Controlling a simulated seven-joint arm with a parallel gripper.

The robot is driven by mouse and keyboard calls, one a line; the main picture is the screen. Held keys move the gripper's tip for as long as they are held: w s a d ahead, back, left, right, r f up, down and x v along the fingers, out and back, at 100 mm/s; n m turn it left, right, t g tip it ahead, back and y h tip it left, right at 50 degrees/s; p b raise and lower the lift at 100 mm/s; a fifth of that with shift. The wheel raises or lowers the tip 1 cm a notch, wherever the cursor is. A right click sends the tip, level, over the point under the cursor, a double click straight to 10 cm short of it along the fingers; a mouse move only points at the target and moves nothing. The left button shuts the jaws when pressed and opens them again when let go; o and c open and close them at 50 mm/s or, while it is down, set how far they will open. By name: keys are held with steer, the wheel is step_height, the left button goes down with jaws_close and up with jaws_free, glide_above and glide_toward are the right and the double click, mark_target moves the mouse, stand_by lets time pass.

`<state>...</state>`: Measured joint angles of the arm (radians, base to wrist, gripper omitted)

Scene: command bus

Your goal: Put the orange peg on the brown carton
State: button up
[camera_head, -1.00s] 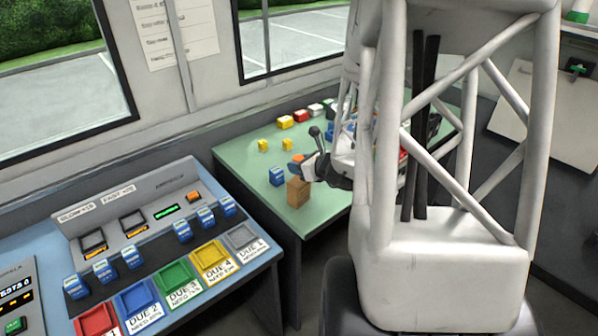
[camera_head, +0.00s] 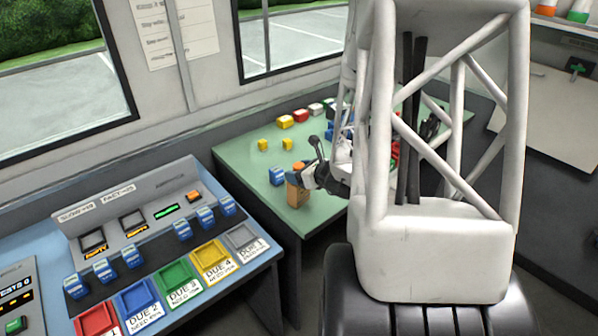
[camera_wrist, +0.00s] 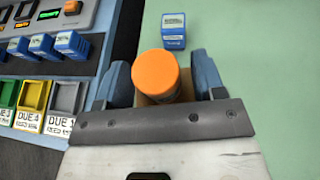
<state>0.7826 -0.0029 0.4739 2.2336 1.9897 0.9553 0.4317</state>
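The orange peg (camera_wrist: 157,74) stands upright on or just above the brown carton (camera_wrist: 188,94) in the wrist view. My gripper (camera_wrist: 161,72) has its two blue fingers on either side of the peg. The fingers look spread wider than the peg, with a narrow gap at its right side. In the head view the peg (camera_head: 298,165) shows above the top of the carton (camera_head: 298,195), with my gripper (camera_head: 296,176) around its lower part. The fingers partly hide where the peg meets the carton.
A blue block (camera_head: 277,176) stands close beside the carton on the green table (camera_head: 235,155). Small yellow blocks (camera_head: 262,144) and several red, yellow and white ones lie farther back. A blue console (camera_head: 262,255) with coloured trays stands to the left.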

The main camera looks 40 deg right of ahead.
steer(key=shift+s+r, duration=0.1)
steer(key=shift+r, duration=0.1)
steer(key=shift+s+r, duration=0.1)
steer(key=shift+s, duration=0.1)
steer(key=v, duration=1.1)
stand_by(0.3)
steer(key=shift+s+r, duration=0.1)
stand_by(0.8)
steer(key=a+r+n+g+y, duration=0.35)
steer(key=a+n, duration=0.35)
steer(key=a, duration=0.4)
steer(key=a+r+n+g+y, duration=0.2)
steer(key=a+n+g, duration=0.2)
steer(key=a+n, duration=0.6)
steer(key=s+a+r+n+g+h, duration=0.3)
steer(key=s+a+r+n+h, duration=0.5)
steer(key=a+n, duration=0.5)
steer(key=shift+s+r+n, duration=1.4)
steer(key=shift+s+n, duration=0.35)
steer(key=shift+n, duration=0.25)
